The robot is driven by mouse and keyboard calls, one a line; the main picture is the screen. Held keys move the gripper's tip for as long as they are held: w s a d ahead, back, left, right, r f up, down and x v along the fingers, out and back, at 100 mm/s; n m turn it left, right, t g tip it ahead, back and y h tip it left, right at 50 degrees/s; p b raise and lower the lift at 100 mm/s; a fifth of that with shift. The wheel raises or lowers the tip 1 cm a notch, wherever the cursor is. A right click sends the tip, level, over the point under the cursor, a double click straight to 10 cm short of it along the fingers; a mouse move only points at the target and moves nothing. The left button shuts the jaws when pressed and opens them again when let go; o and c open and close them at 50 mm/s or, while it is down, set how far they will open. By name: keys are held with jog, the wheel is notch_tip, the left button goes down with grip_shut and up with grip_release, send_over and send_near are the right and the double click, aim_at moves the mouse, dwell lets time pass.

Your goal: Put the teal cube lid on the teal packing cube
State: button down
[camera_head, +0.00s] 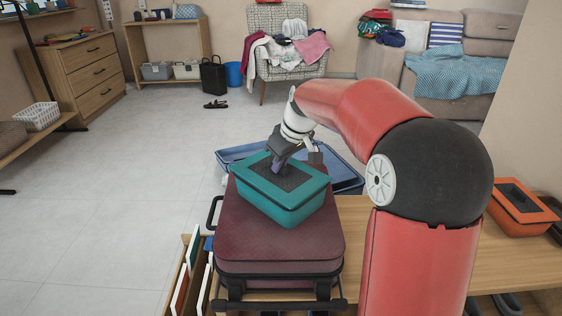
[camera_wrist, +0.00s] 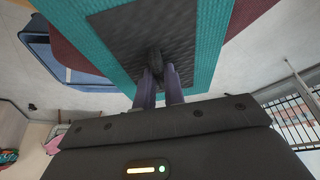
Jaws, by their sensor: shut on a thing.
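The teal packing cube (camera_head: 291,215) sits on top of a maroon suitcase (camera_head: 240,235). The teal cube lid (camera_head: 252,180), with a dark centre panel, is at the cube's top and roughly lined up with it. I cannot tell whether the lid touches the rim all round. My gripper (camera_head: 277,168) comes down from above and is shut on the small dark handle at the lid's middle. In the wrist view the two fingers of my gripper (camera_wrist: 160,85) close on that handle, and the lid's teal border (camera_wrist: 205,50) shows around the dark panel.
An open blue suitcase (camera_head: 232,154) lies behind the maroon one. An orange packing cube (camera_head: 515,219) stands on the wooden bench (camera_head: 400,240) at the right. A wooden box with upright dividers (camera_head: 190,270) is at the lower left.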

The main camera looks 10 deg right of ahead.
jog(key=shift+f, duration=0.2)
jog(key=c, duration=1.5)
grip_release()
jog(key=shift+r, duration=0.15)
jog(key=p+v, duration=0.2)
jog(key=v, duration=1.1)
jog(key=s+a+f+m, duration=0.1)
jog(key=s+f, duration=0.3)
jog(key=s, duration=0.5)
jog(key=s+a+f+m+t+h, duration=0.1)
jog(key=s+f+m, duration=0.2)
jog(key=s, duration=0.5)
jog(key=s+a+f+m+h, duration=0.1)
jog(key=s+f+m, duration=0.1)
jog(key=s+f, duration=0.3)
jog(key=shift+s+a+f+t, duration=0.1)
jog(key=shift+s+t, duration=0.1)
jog(key=shift+s, duration=0.95)
jog(key=shift+s+a+t, duration=0.1)
jog(key=shift+s+t, duration=0.1)
jog(key=shift+s, duration=1)
